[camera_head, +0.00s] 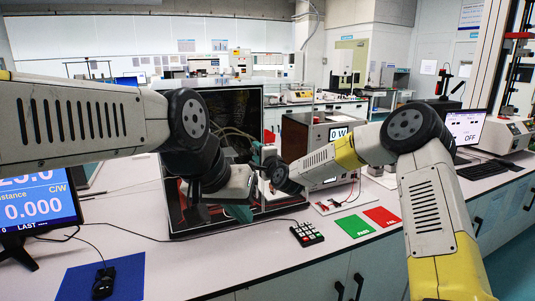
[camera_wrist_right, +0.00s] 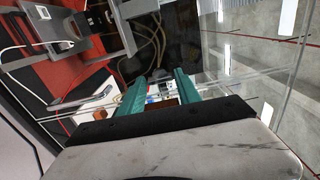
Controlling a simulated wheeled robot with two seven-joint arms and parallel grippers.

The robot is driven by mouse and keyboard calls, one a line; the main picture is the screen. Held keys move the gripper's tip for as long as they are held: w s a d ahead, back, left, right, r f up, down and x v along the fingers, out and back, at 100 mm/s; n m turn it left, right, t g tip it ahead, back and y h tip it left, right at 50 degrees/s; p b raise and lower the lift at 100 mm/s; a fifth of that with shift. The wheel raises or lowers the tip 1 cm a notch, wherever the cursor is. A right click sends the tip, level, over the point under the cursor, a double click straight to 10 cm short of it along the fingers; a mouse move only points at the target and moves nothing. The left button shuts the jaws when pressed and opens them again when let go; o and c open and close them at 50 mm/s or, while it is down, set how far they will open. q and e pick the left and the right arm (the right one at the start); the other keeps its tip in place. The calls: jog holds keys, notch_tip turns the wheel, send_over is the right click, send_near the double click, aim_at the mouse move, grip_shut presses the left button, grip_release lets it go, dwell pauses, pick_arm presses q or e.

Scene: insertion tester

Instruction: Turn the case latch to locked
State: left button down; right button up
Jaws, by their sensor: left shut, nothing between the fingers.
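The case (camera_head: 215,100) is a clear-walled box with a dark frame and inside, standing on the bench behind my arms. Its clear panels and tubing also show in the right wrist view (camera_wrist_right: 215,45). I cannot make out the latch in either view. My left gripper (camera_head: 241,212) is low at the case's front, its green fingers shut with nothing between them. My right gripper (camera_head: 259,153) is at the right front edge of the case, partly hidden by its own wrist. In the right wrist view its two green fingers (camera_wrist_right: 160,78) stand apart, with nothing held between them.
A keypad (camera_head: 306,233), a green PASS card (camera_head: 354,226) and a red card (camera_head: 382,216) lie in front. A monitor (camera_head: 38,203) and a blue mat (camera_head: 125,275) are at left. The front bench strip is mostly clear.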

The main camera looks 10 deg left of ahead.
jog(key=shift+o, duration=1.1)
jog(key=shift+s, duration=0.1)
jog(key=v, duration=0.7)
jog(key=shift+s+d, duration=0.2)
